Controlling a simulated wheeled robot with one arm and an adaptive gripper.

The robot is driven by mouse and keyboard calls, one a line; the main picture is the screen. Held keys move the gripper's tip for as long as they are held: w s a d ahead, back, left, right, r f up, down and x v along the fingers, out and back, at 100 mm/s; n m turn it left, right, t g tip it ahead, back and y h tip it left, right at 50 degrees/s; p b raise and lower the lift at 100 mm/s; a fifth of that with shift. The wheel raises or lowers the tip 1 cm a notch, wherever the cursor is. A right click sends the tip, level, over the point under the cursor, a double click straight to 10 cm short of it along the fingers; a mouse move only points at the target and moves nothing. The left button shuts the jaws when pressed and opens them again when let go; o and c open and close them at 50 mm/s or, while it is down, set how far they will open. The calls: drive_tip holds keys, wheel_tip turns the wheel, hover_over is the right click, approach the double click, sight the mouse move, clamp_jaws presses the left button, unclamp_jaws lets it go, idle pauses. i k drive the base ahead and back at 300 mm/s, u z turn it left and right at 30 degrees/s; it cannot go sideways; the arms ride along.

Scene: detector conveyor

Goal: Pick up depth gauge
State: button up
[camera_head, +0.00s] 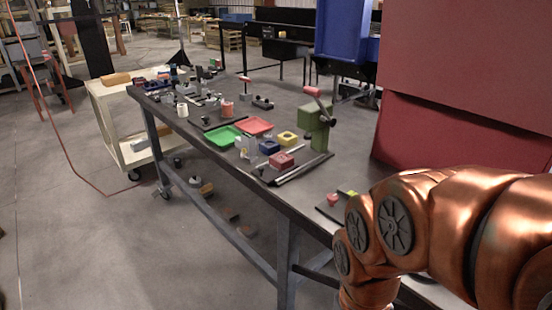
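I cannot pick out the depth gauge for certain; the small parts on the long dark workbench (290,205) are too small to tell apart. A grey metal piece (247,147) stands beside the green tray (223,137). A long thin metallic bar (298,168) lies at the bench's front, beside a red block (281,161). My copper-coloured arm fills the lower right and covers the near end of the bench. My gripper is not in view.
A green press (315,122) with a red-tipped lever stands on the bench. A red tray (256,125), yellow block (287,138) and blue block (269,147) lie nearby. A cream cart (118,110) stands left. A large red panel (465,65) rises at right. Left floor is mostly clear.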

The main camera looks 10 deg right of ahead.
sight(247, 140)
drive_tip(key=u, duration=0.85)
drive_tip(key=i, duration=1.1)
drive_tip(key=u, duration=0.2)
